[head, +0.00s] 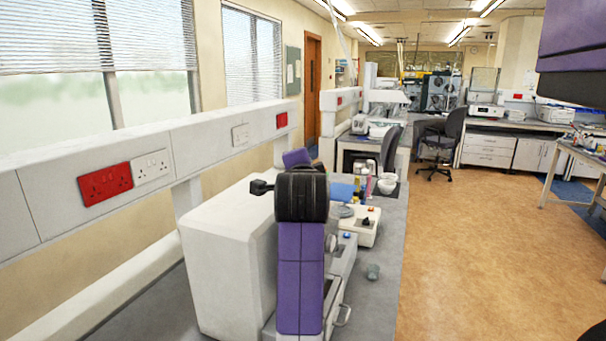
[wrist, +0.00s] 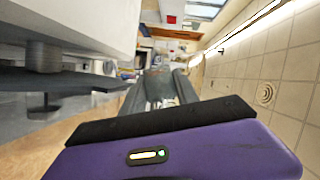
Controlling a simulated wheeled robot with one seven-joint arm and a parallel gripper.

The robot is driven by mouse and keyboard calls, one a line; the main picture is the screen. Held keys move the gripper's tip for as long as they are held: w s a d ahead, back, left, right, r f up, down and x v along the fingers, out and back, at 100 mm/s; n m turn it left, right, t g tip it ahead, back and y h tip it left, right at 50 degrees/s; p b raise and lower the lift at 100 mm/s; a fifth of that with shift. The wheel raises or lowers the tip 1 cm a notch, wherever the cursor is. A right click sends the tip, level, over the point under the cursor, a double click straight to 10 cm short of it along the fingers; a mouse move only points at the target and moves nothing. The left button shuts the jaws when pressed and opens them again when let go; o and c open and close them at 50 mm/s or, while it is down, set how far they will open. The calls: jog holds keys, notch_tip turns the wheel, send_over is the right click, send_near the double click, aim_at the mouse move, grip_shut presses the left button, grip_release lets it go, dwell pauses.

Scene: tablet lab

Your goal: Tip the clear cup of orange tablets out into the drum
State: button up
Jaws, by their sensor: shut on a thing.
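In the wrist view my gripper (wrist: 158,80) is shut, its two grey fingers on either side of a small see-through thing, which looks like the clear cup (wrist: 160,94). The cup is mostly hidden by the gripper, and I cannot make out any orange tablets or how full it is. In the head view my purple arm stands in front of a white machine and hides the gripper and cup. I cannot pick out the drum for certain in either view.
The white machine (head: 225,255) stands close on the left, and its side also fills the upper left of the wrist view (wrist: 80,22).

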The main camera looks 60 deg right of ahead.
jog(key=shift+s+f+m+t+h+b, duration=0.1)
jog(key=shift+s+m+t+h+b, duration=0.15)
jog(key=shift+m+b, duration=0.9)
jog(key=shift+s+m+t+h+b, duration=0.2)
jog(key=shift+m+b, duration=0.35)
jog(key=shift+b, duration=1.1)
jog(key=shift+s+m+t+h+b, duration=0.25)
jog(key=shift+m+h+b, duration=0.3)
jog(key=shift+m+b, duration=1.35)
jog(key=shift+s+d+m+h+b, duration=0.1)
jog(key=shift+s+m+h+b, duration=0.3)
jog(key=shift+b, duration=0.95)
jog(key=shift+w+a+m+h+b, duration=0.1)
jog(key=shift+m+h+b, duration=0.1)
jog(key=shift+m+b, duration=0.9)
jog(key=shift+s+d+m+h+b, duration=0.1)
jog(key=shift+s+m+h+b, duration=0.15)
jog(key=shift+b, duration=1.4)
jog(key=shift+s+m+g+h+b, duration=0.25)
jog(key=shift+m+h+b, duration=0.1)
jog(key=shift+m+b, duration=0.6)
jog(key=shift+s+m+g+h+b, duration=0.15)
jog(key=shift+m+g+h+b, duration=0.15)
jog(key=shift+m+b, duration=0.55)
jog(key=shift+s+r+m+g+b, duration=0.25)
jog(key=shift+m+b, duration=0.2)
jog(key=shift+b, duration=0.45)
jog(key=shift+w+p, duration=0.1)
jog(key=shift+p, duration=0.2)
